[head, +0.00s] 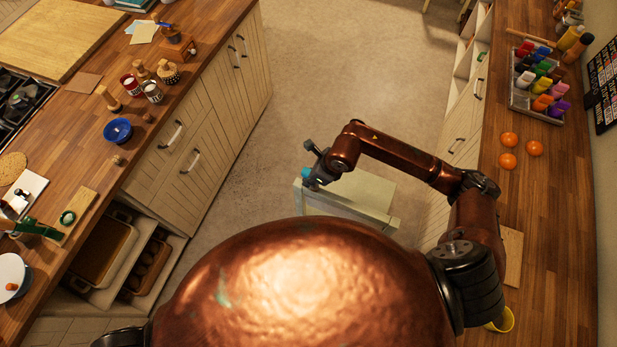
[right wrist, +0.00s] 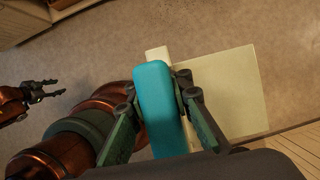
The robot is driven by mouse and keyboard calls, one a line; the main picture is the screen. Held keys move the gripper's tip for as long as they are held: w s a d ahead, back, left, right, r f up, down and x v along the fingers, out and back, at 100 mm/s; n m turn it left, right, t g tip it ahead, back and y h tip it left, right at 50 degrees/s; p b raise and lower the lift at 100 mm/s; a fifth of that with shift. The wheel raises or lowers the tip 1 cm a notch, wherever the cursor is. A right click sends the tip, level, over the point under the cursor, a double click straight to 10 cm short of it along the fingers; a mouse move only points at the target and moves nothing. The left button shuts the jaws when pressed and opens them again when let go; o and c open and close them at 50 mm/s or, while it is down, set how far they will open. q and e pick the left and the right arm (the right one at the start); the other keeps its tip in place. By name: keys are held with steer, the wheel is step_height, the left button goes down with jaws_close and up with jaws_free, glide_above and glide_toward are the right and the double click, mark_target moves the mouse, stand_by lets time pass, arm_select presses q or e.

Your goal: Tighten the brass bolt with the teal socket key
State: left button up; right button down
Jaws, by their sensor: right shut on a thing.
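My right gripper (head: 314,171) is shut on the teal socket key (head: 308,176), held over the aisle between the counters. In the right wrist view the key's rounded teal body (right wrist: 160,100) stands between my right gripper's two fingers (right wrist: 160,96). The key's far end is not clear. My left gripper (right wrist: 46,91) shows at the left of the right wrist view, its two fingers apart and empty. It is out of the head view. I cannot make out the brass bolt for certain. A wooden board (head: 84,200) with a green ring (head: 67,217) lies on the left counter.
A pale low stand (head: 362,190) is below my right gripper. The left counter (head: 75,138) carries a blue bowl (head: 117,130), jars and a green tool (head: 36,228). The right counter (head: 535,205) holds oranges (head: 508,139) and a marker tray (head: 515,98). The floor beyond is clear.

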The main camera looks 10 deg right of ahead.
steer(key=shift+f+b, duration=0.7)
steer(key=shift+b, duration=0.35)
stand_by(1.1)
steer(key=c, duration=2.4)
jaws_free()
jaws_close()
steer(key=shift+w+r+m+t+p, duration=0.15)
steer(key=shift+m+t+p, duration=0.2)
steer(key=shift+m, duration=0.45)
steer(key=shift+d+m+h, duration=0.2)
steer(key=shift+m+h, duration=0.2)
steer(key=shift+m, duration=0.2)
